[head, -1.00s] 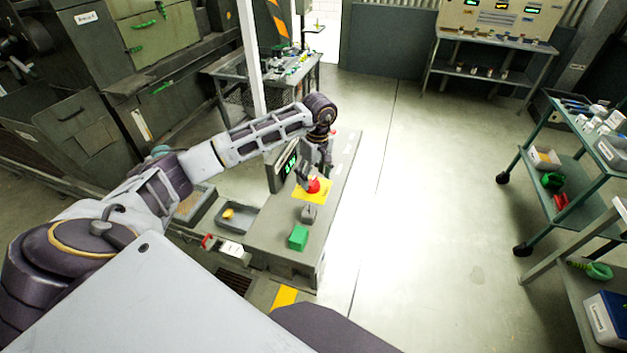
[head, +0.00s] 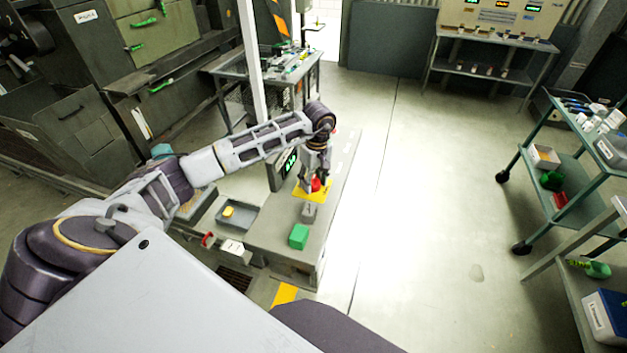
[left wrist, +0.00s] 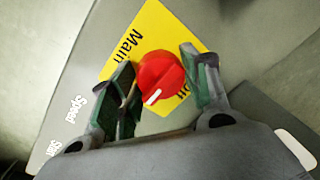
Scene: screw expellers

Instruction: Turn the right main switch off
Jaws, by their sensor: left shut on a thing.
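The main switch is a red rotary knob (left wrist: 160,78) on a yellow plate (left wrist: 152,35) marked "Main" and "Off" in the left wrist view. Its white mark points to the lower left there. In the head view the red knob (head: 316,184) sits on its yellow plate (head: 302,194) on a grey control panel. My left gripper (head: 317,176) is over the knob from above. In the left wrist view its two fingers (left wrist: 160,85) stand on either side of the knob, shut on it. My right gripper is in neither view.
A grey knob (head: 308,212) and a green button (head: 299,236) sit on the panel nearer to me. A lit green display (head: 286,165) stands at the panel's left edge. A small tray (head: 237,215) lies to its left. The floor (head: 430,200) to the right is clear.

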